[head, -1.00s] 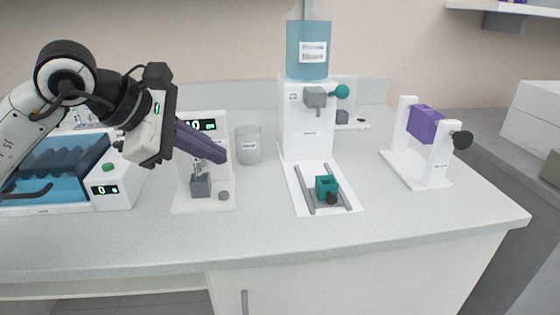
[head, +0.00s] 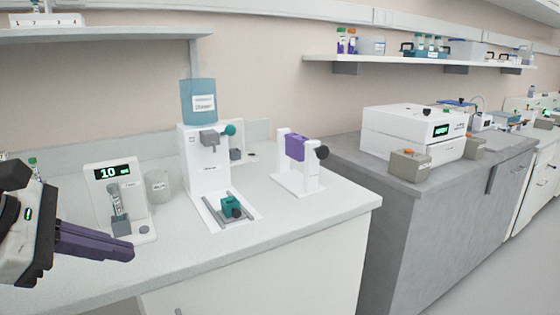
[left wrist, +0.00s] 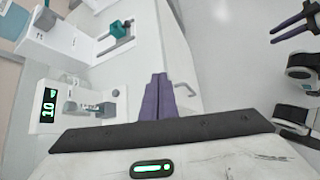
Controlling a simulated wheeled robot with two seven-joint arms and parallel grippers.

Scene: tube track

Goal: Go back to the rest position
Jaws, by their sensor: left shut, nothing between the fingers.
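My left gripper (head: 130,251) has purple fingers lying together, shut and empty. It is at the left of the head view, in front of a white device (head: 100,172) with a lit display reading 10. A small tube (head: 114,196) stands in the device's grey block, apart from the fingers. In the left wrist view the left fingers (left wrist: 157,84) point out over the white front of the counter. My right gripper (left wrist: 275,35) shows at the upper right of that view, its two purple fingers apart and empty over the floor. It is not in the head view.
On the white counter (head: 270,222) stand a beaker (head: 158,186), a dispenser with a blue bottle (head: 198,102) and a teal holder (head: 231,206), and a stand with a purple block (head: 295,147). A grey bench (head: 345,148) is at the right.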

